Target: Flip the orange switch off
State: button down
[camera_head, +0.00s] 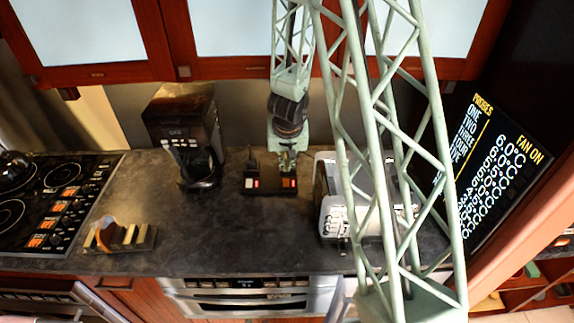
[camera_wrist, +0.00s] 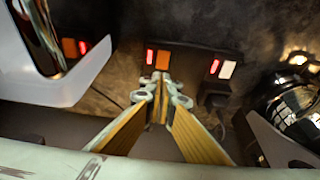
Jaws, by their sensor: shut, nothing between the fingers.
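A black power strip (camera_head: 270,190) lies on the dark counter between the coffee maker and the toaster. Its orange switch (camera_head: 290,183) is at the right in the head view; the wrist view shows the orange switch (camera_wrist: 162,58) at the left, with a red-lit part beside it. A white switch (camera_wrist: 226,69) with its own red-lit part is at the strip's other end. My gripper (camera_wrist: 161,82) is shut and empty, its fingertips right by the orange switch. In the head view my gripper (camera_head: 287,163) points down over that end. I cannot tell whether it touches the switch.
A black coffee maker (camera_head: 185,120) stands left of the strip, and a white and chrome toaster (camera_head: 330,200) stands close on the right. A black plug (camera_wrist: 213,99) is near the white switch.

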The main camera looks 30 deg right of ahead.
aim_at(287, 179)
jog(key=b+x, duration=0.1)
jog(key=x, duration=0.2)
jog(key=shift+f+b, duration=0.25)
jog(key=shift+b, duration=0.1)
jog(key=shift+s+b+x, duration=0.15)
jog(key=shift+b+x, duration=0.45)
jog(key=shift+x, duration=0.3)
jog(key=shift+s+b+x, duration=0.1)
jog(key=shift+b+x, duration=0.5)
jog(key=shift+x, duration=0.35)
jog(key=shift+a+f, duration=0.1)
jog(key=shift+a, duration=0.05)
jog(key=shift+f, duration=0.1)
